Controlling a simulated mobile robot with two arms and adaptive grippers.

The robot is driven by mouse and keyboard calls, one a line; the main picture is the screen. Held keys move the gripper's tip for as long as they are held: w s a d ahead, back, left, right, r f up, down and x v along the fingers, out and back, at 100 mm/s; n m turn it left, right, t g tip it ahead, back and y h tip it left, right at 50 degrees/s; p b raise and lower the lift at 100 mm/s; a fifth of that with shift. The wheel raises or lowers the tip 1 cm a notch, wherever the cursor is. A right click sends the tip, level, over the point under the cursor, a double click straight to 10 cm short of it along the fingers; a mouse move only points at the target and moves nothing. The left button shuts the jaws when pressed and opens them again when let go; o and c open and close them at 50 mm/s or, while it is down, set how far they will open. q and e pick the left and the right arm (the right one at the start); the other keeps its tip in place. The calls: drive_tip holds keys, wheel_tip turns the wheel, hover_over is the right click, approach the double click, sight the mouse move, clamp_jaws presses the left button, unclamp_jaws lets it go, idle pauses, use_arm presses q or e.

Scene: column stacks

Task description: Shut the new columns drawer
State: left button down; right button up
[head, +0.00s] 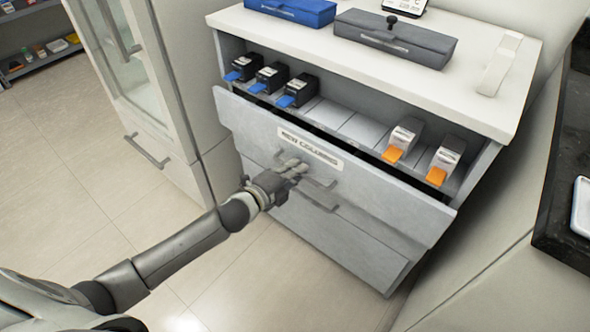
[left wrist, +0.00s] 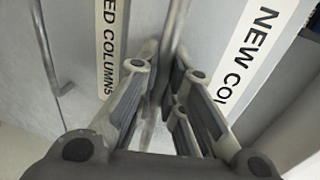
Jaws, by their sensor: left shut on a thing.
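The new columns drawer (head: 385,192) has a light grey front with a "NEW COLUMNS" label and stands out from the cabinet, with a dark gap behind its top edge. Its bar handle (head: 318,195) runs below the label. My left gripper (head: 290,175) is at the left part of this handle, shut on it. In the left wrist view, the fingers (left wrist: 165,85) close around the handle bar (left wrist: 176,28), beside the "NEW CO" label (left wrist: 252,50). The fingers hide part of the handle. My right gripper is not in view.
Black boxes with blue tabs (head: 270,78) and white boxes with orange tabs (head: 403,140) stand in slots behind the drawer front. A blue case (head: 290,12) and a grey case (head: 395,40) lie on the cabinet top (head: 470,85). A dark counter (head: 563,190) is at the right.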

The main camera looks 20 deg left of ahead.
sight(305, 160)
use_arm(q)
drive_tip(key=shift+w, duration=0.1)
drive_tip(key=x, duration=0.4)
drive_tip(key=shift+r, duration=0.35)
drive_tip(key=shift+w+r, duration=0.1)
drive_tip(key=c, duration=1.5)
unclamp_jaws()
drive_tip(key=shift+w, duration=0.15)
drive_tip(key=shift+c, duration=0.2)
drive_tip(key=v, duration=1.2)
drive_tip(key=shift+d, duration=0.1)
